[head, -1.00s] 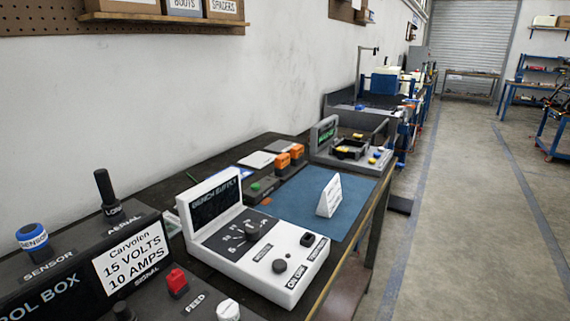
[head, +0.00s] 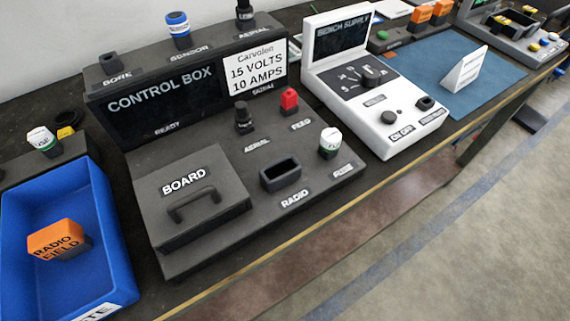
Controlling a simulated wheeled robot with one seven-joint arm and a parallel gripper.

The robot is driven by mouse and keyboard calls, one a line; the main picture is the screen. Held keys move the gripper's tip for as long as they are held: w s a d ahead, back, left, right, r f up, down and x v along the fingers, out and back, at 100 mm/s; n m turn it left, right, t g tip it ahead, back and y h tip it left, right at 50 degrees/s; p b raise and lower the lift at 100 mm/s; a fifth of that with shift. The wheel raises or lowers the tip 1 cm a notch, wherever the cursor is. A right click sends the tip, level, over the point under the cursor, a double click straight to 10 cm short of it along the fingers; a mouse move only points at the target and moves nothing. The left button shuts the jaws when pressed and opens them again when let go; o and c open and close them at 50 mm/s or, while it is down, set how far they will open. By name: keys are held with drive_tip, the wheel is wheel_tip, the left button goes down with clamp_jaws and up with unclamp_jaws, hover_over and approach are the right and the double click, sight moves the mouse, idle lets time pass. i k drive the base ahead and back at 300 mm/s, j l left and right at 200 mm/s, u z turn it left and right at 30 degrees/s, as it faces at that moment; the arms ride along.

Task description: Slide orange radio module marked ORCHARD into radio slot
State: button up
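The radio slot (head: 282,177) is a dark rectangular socket above the label RADIO on the control box (head: 225,218). It looks empty. An orange module marked RADIO FIELD (head: 57,240) lies in a blue tray (head: 120,262) at the lower left. Two more orange blocks, one (head: 419,14) left of the other (head: 440,8), stand on the bench at the top right, cut by the frame's top edge. Their markings are too small to read, so I cannot tell whether either says ORCHARD. My gripper is not in view.
A white bench supply (head: 375,95) stands right of the control box. A blue mat (head: 430,70) with a white folded card (head: 466,70) lies beyond it. The box has a handled BOARD cover (head: 190,205), a red FEED plug (head: 289,102) and upright plugs around the slot.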

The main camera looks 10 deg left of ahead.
sight(422, 13)
drive_tip(key=i+l+u, duration=0.1)
drive_tip(key=l+u, duration=0.15)
drive_tip(key=u, duration=0.2)
drive_tip(key=l+u, duration=0.3)
drive_tip(key=u, duration=0.15)
drive_tip(key=l+u, duration=0.2)
drive_tip(key=l, duration=0.55)
drive_tip(key=l+u, duration=0.2)
drive_tip(key=l, duration=0.5)
drive_tip(key=k+l+u, duration=0.15)
drive_tip(key=l, duration=0.55)
drive_tip(key=k+l, duration=0.1)
drive_tip(key=l, duration=0.45)
drive_tip(key=k+l, duration=0.1)
drive_tip(key=l, duration=0.95)
drive_tip(key=k+l, duration=0.15)
drive_tip(key=l, duration=0.35)
drive_tip(key=u, duration=0.05)
